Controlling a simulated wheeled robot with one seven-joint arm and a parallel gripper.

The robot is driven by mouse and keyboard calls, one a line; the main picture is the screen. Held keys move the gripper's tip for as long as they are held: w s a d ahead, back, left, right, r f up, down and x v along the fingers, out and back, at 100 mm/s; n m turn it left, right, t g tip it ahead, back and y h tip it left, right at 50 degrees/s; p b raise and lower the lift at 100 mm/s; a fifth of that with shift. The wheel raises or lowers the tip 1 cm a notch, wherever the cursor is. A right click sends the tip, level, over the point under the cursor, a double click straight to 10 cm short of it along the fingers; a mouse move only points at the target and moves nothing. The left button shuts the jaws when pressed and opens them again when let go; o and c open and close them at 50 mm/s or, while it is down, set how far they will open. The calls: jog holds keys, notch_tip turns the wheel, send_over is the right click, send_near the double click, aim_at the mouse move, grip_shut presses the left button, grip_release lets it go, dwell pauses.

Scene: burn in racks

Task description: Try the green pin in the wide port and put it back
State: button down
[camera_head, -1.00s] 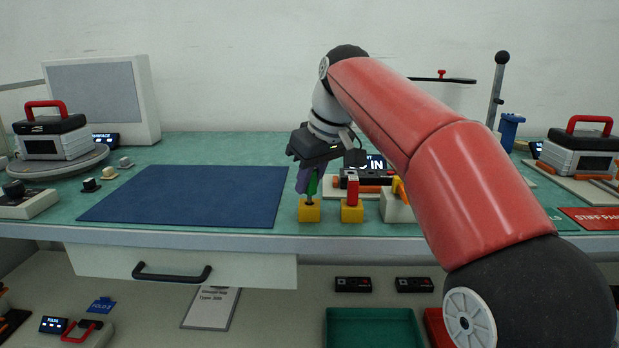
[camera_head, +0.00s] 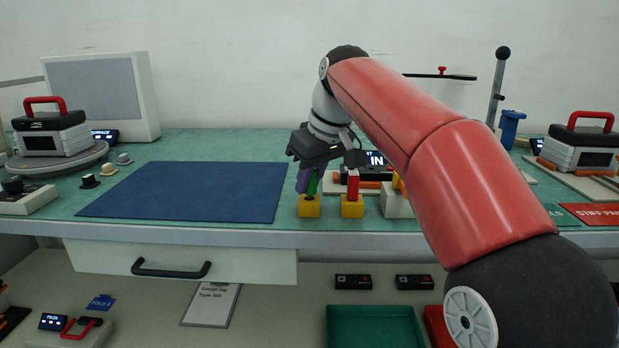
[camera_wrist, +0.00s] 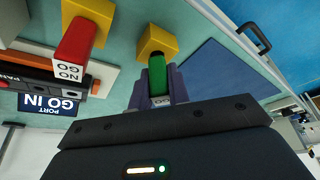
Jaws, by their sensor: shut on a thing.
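The green pin (camera_wrist: 157,75) is held between the purple fingers of my gripper (camera_wrist: 160,90). In the head view the green pin (camera_head: 312,186) stands nearly upright, its lower end at the hole of the left yellow block (camera_head: 309,210). My gripper (camera_head: 307,184) is shut on the handle just above that block. The wrist view shows the same yellow block (camera_wrist: 152,37) right beyond the pin; how deep the tip sits is hidden. The port unit (camera_head: 374,184) stands behind, partly covered by my arm. Its display (camera_wrist: 48,104) reads "PORT GO IN". I cannot make out the wide port.
A red pin (camera_head: 353,184) marked "NO GO" stands in a second yellow block (camera_head: 352,210) just right. A blue mat (camera_head: 190,190) lies left, clear. A pale block (camera_head: 396,206) stands farther right, partly behind my arm.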

jog(key=shift+f, duration=0.35)
dwell(0.4)
dwell(1.0)
jog(key=c, duration=1.3)
grip_release()
jog(key=shift+o, duration=0.2)
jog(key=p+v, duration=0.1)
jog(key=v, duration=0.6)
jog(key=s+d+f+m+t+h, duration=0.1)
jog(key=s+d+f+m, duration=0.3)
jog(key=s+d+f, duration=0.3)
jog(key=s+d+f+m+t+h, duration=0.1)
jog(key=s+d+f+m, duration=0.3)
jog(key=s+f, duration=1.2)
jog(key=s+d+h, duration=0.1)
jog(key=d, duration=0.1)
jog(key=shift+s+d+f+m+p, duration=0.2)
jog(key=shift+s+d+m+p, duration=0.1)
jog(key=shift+s+d, duration=0.1)
